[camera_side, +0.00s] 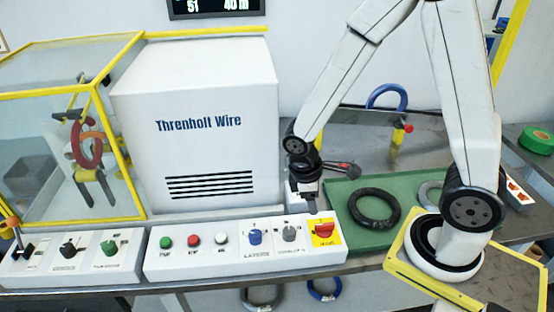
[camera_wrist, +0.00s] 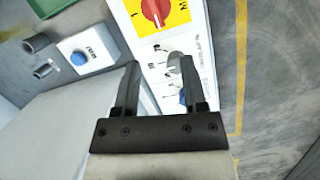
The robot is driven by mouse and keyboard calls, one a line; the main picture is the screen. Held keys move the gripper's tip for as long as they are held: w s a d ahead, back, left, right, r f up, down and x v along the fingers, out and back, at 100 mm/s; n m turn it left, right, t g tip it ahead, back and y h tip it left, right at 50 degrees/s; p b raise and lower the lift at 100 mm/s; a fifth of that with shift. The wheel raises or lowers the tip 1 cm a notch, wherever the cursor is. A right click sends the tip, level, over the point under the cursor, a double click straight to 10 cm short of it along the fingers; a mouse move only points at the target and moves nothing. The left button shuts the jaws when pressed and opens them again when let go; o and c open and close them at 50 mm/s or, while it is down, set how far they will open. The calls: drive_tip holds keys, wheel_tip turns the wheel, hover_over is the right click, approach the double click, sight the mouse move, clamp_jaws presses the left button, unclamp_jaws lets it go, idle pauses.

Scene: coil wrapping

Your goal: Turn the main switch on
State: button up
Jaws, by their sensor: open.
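The main switch is a red rotary handle (camera_side: 323,229) on a yellow plate (camera_side: 327,241) at the right end of the white control panel (camera_side: 160,264). In the wrist view the red handle (camera_wrist: 155,10) shows at the top edge, partly cut off, beyond my fingertips. I cannot tell which marking it points at. My gripper (camera_side: 309,206) is just above the panel's right part, left of the red handle and near the grey knob (camera_side: 290,232). In the wrist view my gripper (camera_wrist: 160,66) is open and empty, with the grey knob (camera_wrist: 173,65) seen between its fingers.
A blue knob (camera_side: 255,237) and green, red and white buttons sit further left on the panel. A white machine housing (camera_side: 200,120) stands behind it. A green mat (camera_side: 345,187) with a black coil (camera_side: 374,207) lies to the right. A blue-button box (camera_wrist: 90,50) shows in the wrist view.

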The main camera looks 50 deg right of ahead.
sight(325, 224)
drive_tip(key=f+n, duration=0.1)
drive_tip(key=f+n+g+h, duration=0.1)
drive_tip(key=shift+s+d+f+n, duration=0.15)
drive_tip(key=shift+d+n, duration=0.15)
drive_tip(key=shift+d, duration=0.1)
drive_tip(key=shift+f, duration=0.1)
drive_tip(key=shift+x, duration=3.8)
drive_tip(key=shift+s+d, duration=0.1)
drive_tip(key=shift+s, duration=0.05)
clamp_jaws()
